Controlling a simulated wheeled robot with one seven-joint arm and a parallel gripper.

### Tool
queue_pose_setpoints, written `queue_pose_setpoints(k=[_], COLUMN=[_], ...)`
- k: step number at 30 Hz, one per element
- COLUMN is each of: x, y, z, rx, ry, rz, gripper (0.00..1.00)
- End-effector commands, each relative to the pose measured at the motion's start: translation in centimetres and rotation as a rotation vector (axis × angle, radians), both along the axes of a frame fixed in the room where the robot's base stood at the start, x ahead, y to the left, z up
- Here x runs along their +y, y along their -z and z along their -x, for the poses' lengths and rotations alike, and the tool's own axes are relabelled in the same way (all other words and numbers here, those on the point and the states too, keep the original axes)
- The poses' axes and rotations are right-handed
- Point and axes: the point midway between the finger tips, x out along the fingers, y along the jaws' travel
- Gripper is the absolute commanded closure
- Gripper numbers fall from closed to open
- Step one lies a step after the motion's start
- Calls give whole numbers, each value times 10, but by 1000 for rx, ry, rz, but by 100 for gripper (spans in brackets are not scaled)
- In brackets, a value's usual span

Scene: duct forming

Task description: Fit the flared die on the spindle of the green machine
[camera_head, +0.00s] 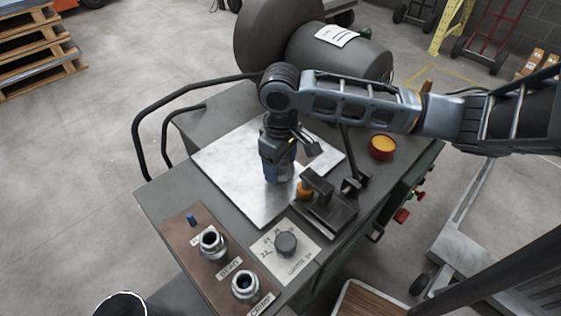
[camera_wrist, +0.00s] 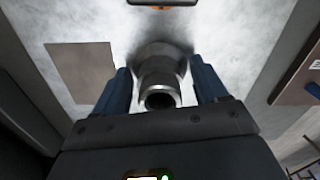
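My gripper (camera_head: 277,172) points down over a bright metal sheet (camera_head: 228,170). In the wrist view my gripper (camera_wrist: 160,88) has its two blue fingers on either side of a grey metal die (camera_wrist: 160,78), with its hollow end facing the camera and its wider part near the fingertips. It appears held above the sheet. In the head view the die is mostly hidden by the gripper. The dark grey-green machine top (camera_head: 160,200) lies under the sheet. I cannot make out the spindle for certain; a black clamp-like block (camera_head: 328,210) with an orange piece (camera_head: 303,190) stands right of the gripper.
A brown board (camera_head: 180,222) at the front left has a bare blue peg (camera_head: 192,219), the BEAD die (camera_head: 212,243) and the CRIMP die (camera_head: 245,286). A dial (camera_head: 286,243) sits beside it.

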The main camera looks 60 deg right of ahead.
Motion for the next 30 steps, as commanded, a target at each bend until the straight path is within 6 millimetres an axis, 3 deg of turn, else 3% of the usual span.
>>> queue_pose_setpoints(k=[11,21,30], x=[0,0,0], y=[-6,-58,-78], z=[0,-1,0], rx=[1,-2,1], ry=[0,-1,-1], rz=[0,-1,0], gripper=[23,23,23])
